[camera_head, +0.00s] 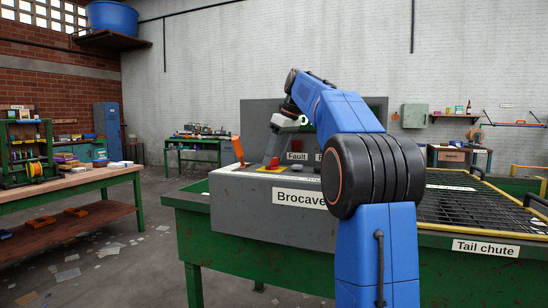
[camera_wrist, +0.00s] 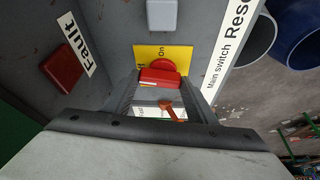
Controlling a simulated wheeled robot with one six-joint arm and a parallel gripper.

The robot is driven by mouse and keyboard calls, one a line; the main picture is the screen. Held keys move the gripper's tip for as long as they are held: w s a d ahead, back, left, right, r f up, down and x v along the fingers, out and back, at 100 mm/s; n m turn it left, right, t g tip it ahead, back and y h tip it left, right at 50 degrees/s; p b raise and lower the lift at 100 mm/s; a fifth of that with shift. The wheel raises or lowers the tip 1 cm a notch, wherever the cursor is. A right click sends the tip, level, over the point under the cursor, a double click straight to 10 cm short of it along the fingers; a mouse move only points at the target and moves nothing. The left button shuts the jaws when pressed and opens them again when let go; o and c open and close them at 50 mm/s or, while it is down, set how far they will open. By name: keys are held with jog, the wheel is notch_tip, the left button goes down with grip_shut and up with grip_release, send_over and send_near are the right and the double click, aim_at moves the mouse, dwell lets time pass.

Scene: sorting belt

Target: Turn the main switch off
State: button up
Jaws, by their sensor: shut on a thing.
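The main switch is a red knob (camera_wrist: 160,77) on a yellow plate (camera_wrist: 148,53) marked "on"; the rest of the plate's lettering is mostly covered. In the wrist view the knob's bar lies across the picture, between my two grey fingers. My gripper (camera_wrist: 160,84) is shut on the knob. In the head view my gripper (camera_head: 271,160) reaches down to the top of the grey console (camera_head: 270,207), with the yellow plate (camera_head: 264,171) just below it. My fingers hide part of the knob, and its exact angle against the plate's marks is hard to tell.
A red lamp or button (camera_wrist: 62,68) sits by the "Fault" label, and a pale grey block (camera_wrist: 162,14) lies beyond the plate. An orange lever (camera_head: 238,149) stands left of my gripper. The mesh chute (camera_head: 465,205) is at the right.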

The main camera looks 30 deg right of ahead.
jog(key=shift+n+y, duration=0.3)
jog(key=shift+n, duration=0.5)
jog(key=shift+g, duration=0.3)
jog(key=o, duration=1.1)
jog(key=shift+c, duration=0.2)
